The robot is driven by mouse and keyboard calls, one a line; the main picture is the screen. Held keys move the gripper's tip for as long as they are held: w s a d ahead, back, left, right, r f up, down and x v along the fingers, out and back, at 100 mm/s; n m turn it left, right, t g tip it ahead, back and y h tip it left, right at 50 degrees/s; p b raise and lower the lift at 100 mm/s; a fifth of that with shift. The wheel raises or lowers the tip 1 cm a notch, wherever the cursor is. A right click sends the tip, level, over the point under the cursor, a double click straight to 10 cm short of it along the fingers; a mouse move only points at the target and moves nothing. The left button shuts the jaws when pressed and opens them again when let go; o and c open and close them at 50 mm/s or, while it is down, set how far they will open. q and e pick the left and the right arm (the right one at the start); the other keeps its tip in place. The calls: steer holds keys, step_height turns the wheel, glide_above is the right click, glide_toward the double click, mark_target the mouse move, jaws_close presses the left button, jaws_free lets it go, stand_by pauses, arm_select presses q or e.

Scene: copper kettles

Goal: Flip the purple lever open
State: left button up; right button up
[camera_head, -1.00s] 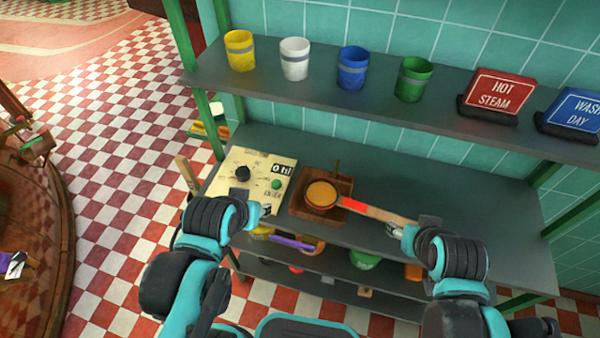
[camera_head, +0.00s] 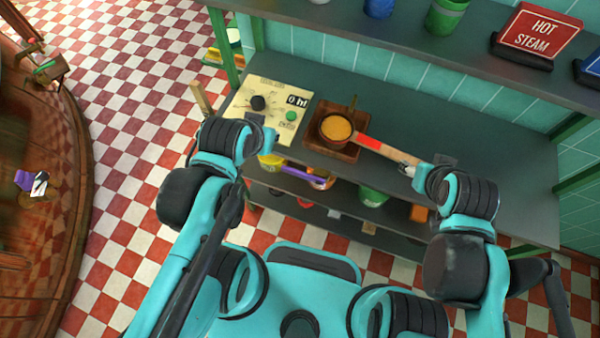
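A purple bar (camera_head: 298,172), which may be the lever, shows on the lower shelf, just below the front edge of the upper counter. An orange part sits at its right end. A smaller purple piece (camera_head: 24,180) lies on the round wooden surface at far left; I cannot tell what it is. My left gripper (camera_head: 270,138) is at the lower right corner of the cream control panel (camera_head: 268,92), above and left of the purple bar. My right gripper (camera_head: 408,169) is by the end of a pan's wooden handle (camera_head: 385,148). Both grippers' fingers are too small to read.
A yellow item (camera_head: 270,160) and a green container (camera_head: 373,195) stand on the lower shelf. The right side of the counter (camera_head: 480,150) is bare. Cups and signs line the top shelf.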

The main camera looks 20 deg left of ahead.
arm_select(q)
steer(key=shift+w+d+r+g+p, duration=0.3)
steer(key=shift+d+g+p, duration=0.1)
steer(key=shift+p, duration=0.2)
jaws_close()
steer(key=m+g+p, duration=0.1)
steer(key=g+p, duration=0.5)
glide_above(295, 170)
steer(key=shift+f, duration=1.05)
step_height(295, 170, down, 14)
steer(key=b, duration=0.6)
steer(key=shift+w+f, duration=0.1)
steer(key=shift+w, duration=0.05)
